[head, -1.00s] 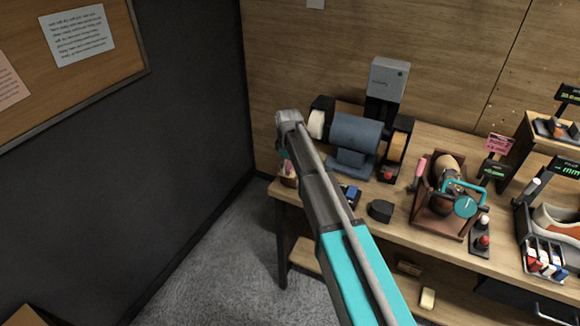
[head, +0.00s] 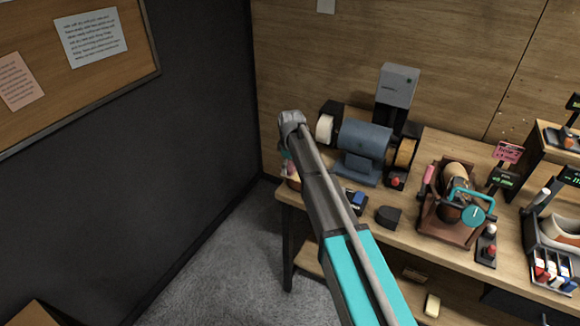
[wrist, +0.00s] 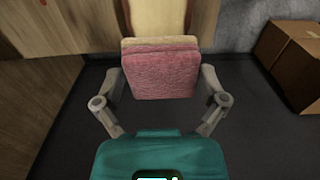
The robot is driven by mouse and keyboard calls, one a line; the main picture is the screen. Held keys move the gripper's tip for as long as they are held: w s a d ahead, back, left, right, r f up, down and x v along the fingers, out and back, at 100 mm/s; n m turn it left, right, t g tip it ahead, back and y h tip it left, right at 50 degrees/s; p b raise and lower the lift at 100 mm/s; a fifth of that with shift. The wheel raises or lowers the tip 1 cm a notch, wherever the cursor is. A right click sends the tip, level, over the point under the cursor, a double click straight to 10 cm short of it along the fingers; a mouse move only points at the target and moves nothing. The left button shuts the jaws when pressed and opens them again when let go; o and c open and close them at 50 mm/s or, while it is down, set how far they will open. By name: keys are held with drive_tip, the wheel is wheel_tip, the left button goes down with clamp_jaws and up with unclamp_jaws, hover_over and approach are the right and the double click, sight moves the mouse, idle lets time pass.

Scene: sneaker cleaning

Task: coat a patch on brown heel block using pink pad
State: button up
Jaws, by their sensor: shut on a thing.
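In the wrist view my gripper (wrist: 161,88) is shut on the pink pad (wrist: 160,74), a thick pink slab with a tan layer along its far edge. One finger is at each side of the pad. In the head view the gripper is mostly hidden behind my arm, near the table's left corner; a little pink shows there, above a small brown thing (head: 294,184) that I cannot identify. A dark heel-shaped block (head: 388,217) stands on the table to the right of my arm and looks almost black. I cannot make out a brown heel block for certain.
A blue bench grinder (head: 362,145) stands behind my arm on the wooden table. A blue-topped item (head: 357,199) lies close to the arm. A clamp stand (head: 450,222) and a shoe rack (head: 555,245) are further right. Cardboard boxes (wrist: 295,60) show in the wrist view.

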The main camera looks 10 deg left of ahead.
drive_tip(key=shift+d+r+p, duration=0.1)
drive_tip(key=shift+r+p, duration=2.2)
drive_tip(key=shift+r, duration=0.3)
drive_tip(key=shift+r+p, duration=1.5)
